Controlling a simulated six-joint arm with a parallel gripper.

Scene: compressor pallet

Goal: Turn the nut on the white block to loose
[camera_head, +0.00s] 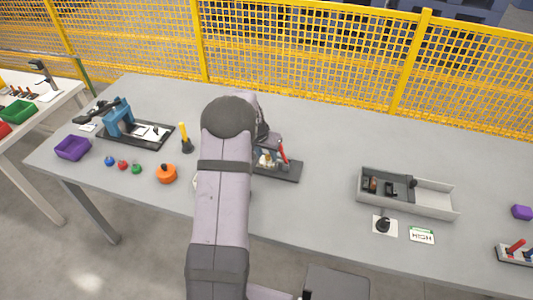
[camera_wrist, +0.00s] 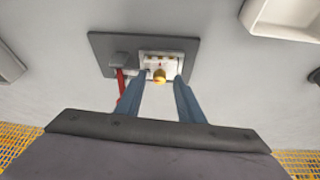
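The white block (camera_wrist: 150,57) sits on a dark base plate (camera_wrist: 105,42) in the wrist view. A gold-coloured nut (camera_wrist: 159,75) shows on the block's near side. My gripper (camera_wrist: 161,80) is open, with one blue-grey finger to each side of the nut in the picture. I cannot tell whether either finger touches it. A red lever (camera_wrist: 120,82) with a dark block at its top stands left of the white block. In the head view the dark plate (camera_head: 285,172) and red lever (camera_head: 283,152) show right of my arm, which partly hides the block and my gripper.
A grey divided tray (camera_head: 435,198) and a HIGH card (camera_head: 421,235) lie to the right. A blue fixture (camera_head: 118,118), a yellow-handled tool (camera_head: 184,138), an orange knob (camera_head: 166,174) and a purple bin (camera_head: 73,148) stand left. A yellow mesh fence (camera_head: 300,55) runs behind the table.

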